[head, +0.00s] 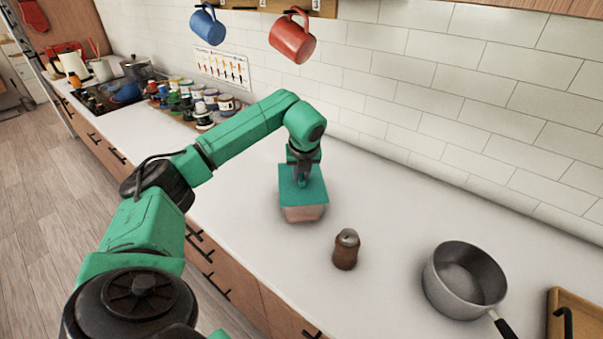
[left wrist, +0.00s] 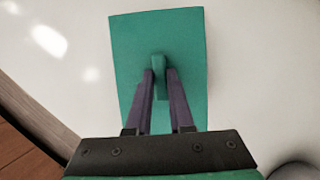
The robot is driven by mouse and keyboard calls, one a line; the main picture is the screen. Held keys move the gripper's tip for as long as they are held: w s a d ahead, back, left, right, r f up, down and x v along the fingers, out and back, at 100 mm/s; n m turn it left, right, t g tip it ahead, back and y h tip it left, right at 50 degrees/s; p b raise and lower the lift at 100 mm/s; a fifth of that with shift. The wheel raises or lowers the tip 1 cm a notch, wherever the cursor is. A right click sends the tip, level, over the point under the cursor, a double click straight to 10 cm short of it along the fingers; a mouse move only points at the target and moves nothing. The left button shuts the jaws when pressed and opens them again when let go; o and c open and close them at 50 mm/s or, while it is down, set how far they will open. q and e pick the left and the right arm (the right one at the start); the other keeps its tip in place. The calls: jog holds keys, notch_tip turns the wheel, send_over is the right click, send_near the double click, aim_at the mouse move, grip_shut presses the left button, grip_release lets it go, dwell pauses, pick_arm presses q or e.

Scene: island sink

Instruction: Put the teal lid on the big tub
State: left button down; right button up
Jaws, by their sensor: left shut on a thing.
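The teal lid (head: 290,192) is a flat rectangular plate with a small upright knob (left wrist: 159,63). My left gripper (head: 303,179) points down and is shut on that knob, with one finger on each side in the left wrist view (left wrist: 160,78). The big tub (head: 304,214) is pinkish and stands on the counter directly below the lid. The lid covers its top, and only its near side shows. I cannot tell whether the lid rests on the rim or hangs just above it. In the left wrist view the lid hides the tub. My right gripper is not in view.
A brown shaker (head: 345,252) stands to the right of the tub. A grey saucepan (head: 465,280) and a wooden tray (head: 575,312) are farther right. Several jars and mugs (head: 200,105) stand at the back left. The white counter around the tub is mostly clear.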

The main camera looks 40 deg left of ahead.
pick_arm(q)
jog(key=shift+f, duration=0.1)
jog(key=c, duration=0.7)
grip_release()
jog(key=shift+b+v, duration=0.45)
jog(key=shift+v, duration=6.85)
